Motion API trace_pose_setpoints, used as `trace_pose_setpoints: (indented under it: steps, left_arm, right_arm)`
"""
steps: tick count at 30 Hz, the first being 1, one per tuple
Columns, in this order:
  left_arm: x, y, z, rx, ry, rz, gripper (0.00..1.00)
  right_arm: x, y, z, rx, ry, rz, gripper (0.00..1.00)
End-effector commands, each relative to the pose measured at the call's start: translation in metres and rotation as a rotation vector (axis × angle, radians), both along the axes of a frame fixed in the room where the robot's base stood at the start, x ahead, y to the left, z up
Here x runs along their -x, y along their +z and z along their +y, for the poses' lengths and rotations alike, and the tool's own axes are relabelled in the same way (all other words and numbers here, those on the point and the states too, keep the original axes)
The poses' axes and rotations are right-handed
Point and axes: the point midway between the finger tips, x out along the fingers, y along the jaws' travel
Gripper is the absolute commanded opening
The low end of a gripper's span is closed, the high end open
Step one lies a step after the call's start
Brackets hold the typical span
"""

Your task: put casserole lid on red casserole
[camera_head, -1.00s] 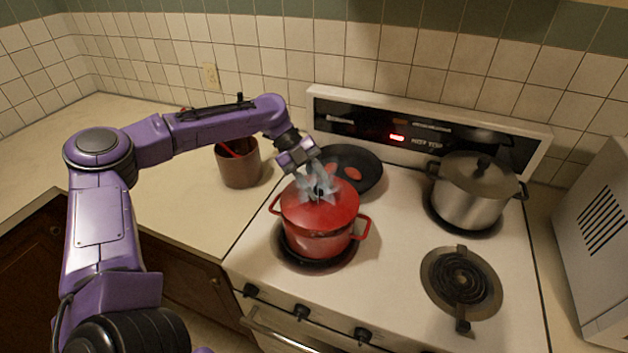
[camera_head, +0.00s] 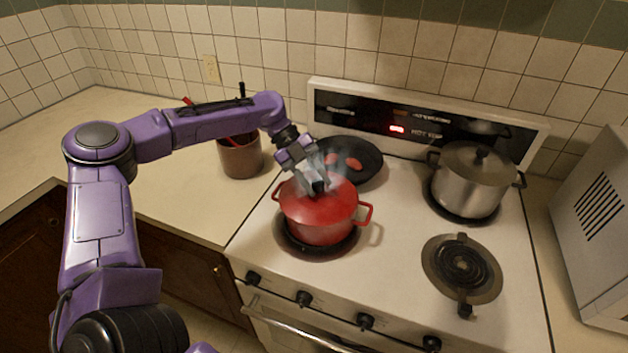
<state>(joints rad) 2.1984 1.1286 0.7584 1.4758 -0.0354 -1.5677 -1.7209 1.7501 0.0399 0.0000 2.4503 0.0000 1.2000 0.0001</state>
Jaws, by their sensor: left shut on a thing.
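The red casserole (camera_head: 320,233) stands on the front left burner of the stove. The red casserole lid (camera_head: 340,206) sits on top of it or very close to it; I cannot tell whether it is fully seated. My left gripper (camera_head: 318,186) is over the lid's middle, shut on its dark knob, which the fingers partly hide. Pale steam blurs the fingers. My right gripper is not in view.
A black pan (camera_head: 362,172) with reddish pieces sits behind the casserole. A steel pot with a lid (camera_head: 468,184) stands on the back right burner. The front right burner (camera_head: 462,268) is empty. A brown crock (camera_head: 240,158) with utensils stands on the left counter.

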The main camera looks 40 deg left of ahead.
Motion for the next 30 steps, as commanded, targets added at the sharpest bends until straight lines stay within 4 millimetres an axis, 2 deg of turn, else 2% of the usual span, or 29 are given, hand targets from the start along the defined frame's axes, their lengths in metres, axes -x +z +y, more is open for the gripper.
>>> trace_pose_setpoints:
  steps: [11,12,14,23,26,30]
  left_arm:
    - [-0.004,0.000,-0.001,0.001,0.000,-0.003,0.00]
    - [-0.004,0.000,-0.001,0.001,0.000,-0.003,0.47]
    - [-0.004,0.000,-0.001,0.001,0.000,-0.003,0.67]
    - [-0.003,0.000,0.002,-0.002,0.000,0.001,0.68]
    - [-0.005,0.010,0.013,-0.002,0.001,-0.003,0.68]
    - [-0.006,0.036,0.037,-0.001,0.003,-0.005,0.68]
  right_arm:
    - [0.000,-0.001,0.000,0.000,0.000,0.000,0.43]
    - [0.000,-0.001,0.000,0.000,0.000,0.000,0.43]
    - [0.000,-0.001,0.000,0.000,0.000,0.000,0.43]
    - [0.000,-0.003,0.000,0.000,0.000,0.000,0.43]
    - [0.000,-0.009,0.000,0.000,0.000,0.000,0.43]
    - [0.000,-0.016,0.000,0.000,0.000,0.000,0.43]
